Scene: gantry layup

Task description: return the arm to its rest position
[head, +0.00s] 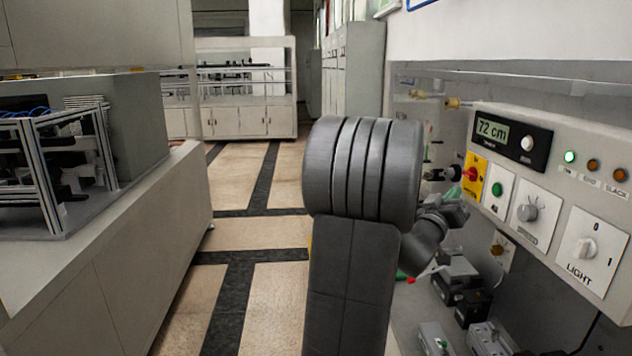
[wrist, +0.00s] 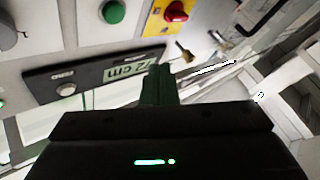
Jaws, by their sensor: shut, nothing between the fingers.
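My gripper (wrist: 158,86) shows in the wrist view with its fingers shut together and nothing between them. In the head view my arm stands bent in the middle of the picture, and its far end reaches right toward the control panel (head: 562,152). The gripper is partly hidden there by my own links. It is close to the panel's left end, near the red knob on a yellow plate (head: 474,176). I cannot tell the exact gap. In the wrist view the fingers overlap the edge of the display reading 72 cm (wrist: 98,78).
The panel carries a green button (head: 497,189), a grey knob (head: 528,212) and a LIGHT switch (head: 585,249). Small fittings (head: 462,278) sit below it. A grey bench (head: 140,240) with a framed machine (head: 50,170) stands left. The tiled floor (head: 262,233) between is clear.

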